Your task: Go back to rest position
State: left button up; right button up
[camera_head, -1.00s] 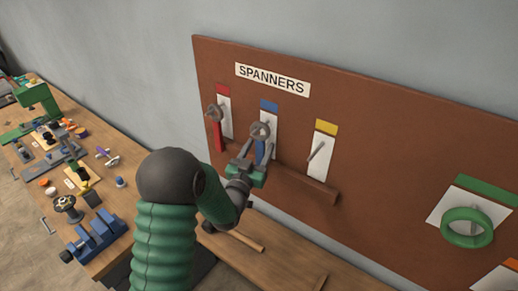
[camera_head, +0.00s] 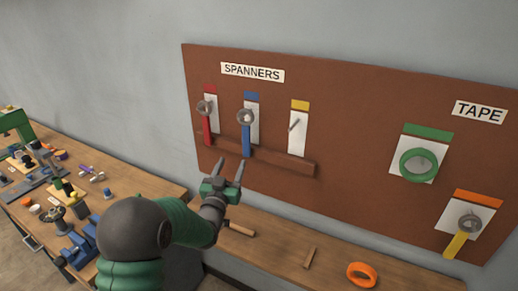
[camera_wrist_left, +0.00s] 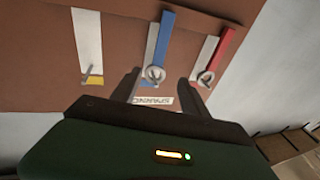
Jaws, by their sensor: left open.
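My left gripper (camera_head: 231,170) is open and empty in the head view, in front of the board's lower part and just below the blue spanner. The blue spanner (camera_head: 246,138) hangs on the blue-marked spot under the SPANNERS label. The red spanner (camera_head: 207,127) hangs to its left. In the left wrist view the blue spanner (camera_wrist_left: 162,42) and the red spanner (camera_wrist_left: 218,50) appear beyond the open fingers (camera_wrist_left: 155,90), apart from them. A yellow spanner (camera_head: 456,244) hangs on the orange-marked spot at the lower right. My right gripper is not in view.
The brown board (camera_head: 350,150) has a ledge (camera_head: 290,163) below the spanners. The yellow-marked spot (camera_head: 298,135) has a bare peg. Green tape (camera_head: 418,165) hangs at right. Orange tape (camera_head: 362,273) lies on the bench below. A cluttered workbench (camera_head: 150,180) stands at left.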

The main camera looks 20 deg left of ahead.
pick_arm(q)
jog(key=s+d+f+g+h+b, duration=0.1)
jog(key=s+d+f+g+b, duration=0.15)
jog(key=f, duration=0.35)
jog(key=s+d+f+m+g+b, duration=0.1)
jog(key=s+d+f+g, duration=0.3)
jog(key=f, duration=0.2)
jog(key=s+d+f+g+h+b, duration=0.1)
jog(key=s+d+f+g, duration=0.25)
jog(key=f, duration=0.25)
jog(key=s+d+f+g, duration=0.1)
jog(key=s+f+g, duration=0.1)
jog(key=s, duration=0.5)
jog(key=s+d+f+g+b, duration=0.1)
jog(key=s+d+f+g, duration=0.1)
jog(key=s, duration=0.5)
jog(key=s+d+f+g+h+b, duration=0.1)
jog(key=s+f+g, duration=0.2)
jog(key=s, duration=0.4)
jog(key=shift+s+d+f+m, duration=0.3)
jog(key=shift+f+m, duration=0.1)
jog(key=shift+f, duration=0.4)
jog(key=shift+d, duration=0.35)
jog(key=shift+a, duration=0.25)
